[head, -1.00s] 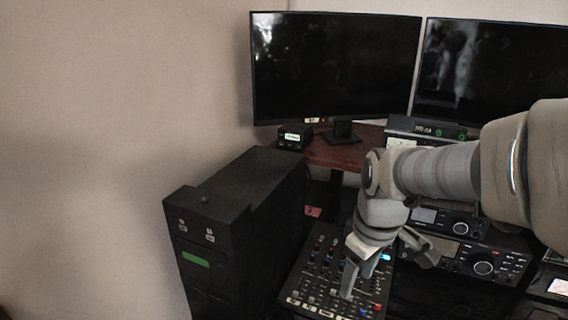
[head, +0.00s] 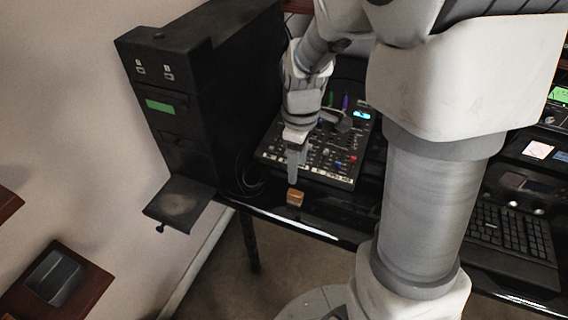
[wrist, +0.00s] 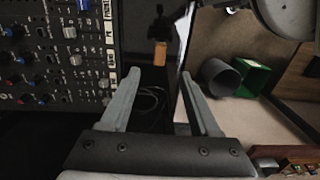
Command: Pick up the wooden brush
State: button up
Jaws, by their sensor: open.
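The wooden brush is a small orange-brown block (head: 295,197) at the front edge of the dark desk, just in front of the mixer panel. In the wrist view its wooden part (wrist: 158,53) lies just beyond the fingertips and roughly between their lines, with a dark piece past it that may belong to it. My gripper (head: 294,172) points down, slightly above and behind the brush in the head view. In the wrist view its two fingers (wrist: 160,88) are spread with nothing between them. The brush appears apart from both fingers.
The mixer panel (head: 322,150) with its knobs lies close beside the fingers. A black tower case (head: 200,90) stands to the left, with cables (head: 243,180) near its base. A keyboard (head: 508,232) is at the right. The desk edge drops to open floor.

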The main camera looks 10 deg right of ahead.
aim_at(295, 192)
notch_tip(295, 192, down, 11)
jog(key=b, duration=0.3)
jog(key=shift+a+f, duration=0.1)
jog(key=shift+f, duration=0.1)
grip_shut()
